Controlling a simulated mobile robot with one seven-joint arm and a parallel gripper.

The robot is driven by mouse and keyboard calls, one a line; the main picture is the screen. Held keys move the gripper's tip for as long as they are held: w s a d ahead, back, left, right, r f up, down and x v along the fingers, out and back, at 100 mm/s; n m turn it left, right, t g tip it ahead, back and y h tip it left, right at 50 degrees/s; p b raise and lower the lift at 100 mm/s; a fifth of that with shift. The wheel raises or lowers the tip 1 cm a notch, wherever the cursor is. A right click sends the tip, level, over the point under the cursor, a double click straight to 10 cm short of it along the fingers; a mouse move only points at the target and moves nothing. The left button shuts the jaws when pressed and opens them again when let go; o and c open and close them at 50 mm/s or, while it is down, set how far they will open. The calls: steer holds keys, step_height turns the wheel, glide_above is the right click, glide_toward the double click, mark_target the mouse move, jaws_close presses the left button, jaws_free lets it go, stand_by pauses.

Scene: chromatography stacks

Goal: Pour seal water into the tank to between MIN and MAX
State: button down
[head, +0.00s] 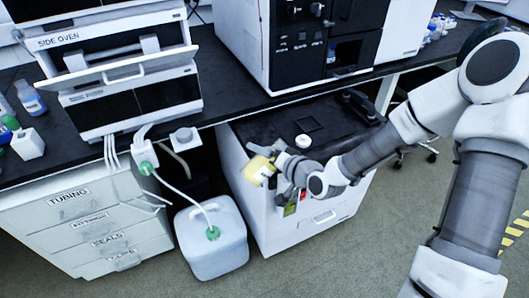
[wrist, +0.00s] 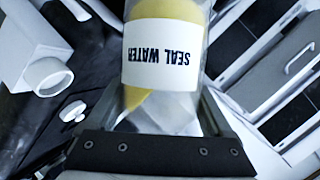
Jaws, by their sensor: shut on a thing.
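My gripper (head: 278,170) is shut on the seal water bottle (head: 258,169), a clear bottle with yellow in it and a white label. In the wrist view the bottle (wrist: 164,57) fills the top middle, and its "SEAL WATER" label reads upside down. In the head view the bottle looks tilted to the left, at the front left of a white unit with a dark top (head: 335,122). A white box with a round neck (wrist: 47,76) shows at the left in the wrist view; I cannot tell whether it is the tank. I can read no MIN or MAX marks.
A white ring-like part (head: 303,141) sits on the dark top. A white jerrycan (head: 205,258) with a green cap and tube stands on the floor to the left. The black bench (head: 215,95) overhangs behind. Drawers (head: 75,225) stand at the left; floor is clear in front.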

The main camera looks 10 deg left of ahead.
steer(key=shift+a+f+m+y, duration=0.1)
steer(key=shift+f+m+y, duration=0.05)
steer(key=shift+m+y, duration=0.2)
steer(key=shift+f, duration=0.1)
stand_by(0.4)
steer(key=shift+f+m+p, duration=0.15)
steer(key=shift+m+p, duration=0.2)
steer(key=shift+m, duration=0.1)
steer(key=shift+y, duration=0.25)
steer(key=shift+s+f+m+g+y, duration=0.1)
steer(key=shift+f+m+g+y, duration=0.05)
steer(key=shift+m+g+y, duration=0.2)
steer(key=shift+f+m+y+p, duration=0.1)
steer(key=shift+m+y+p, duration=0.2)
steer(key=shift+m, duration=0.15)
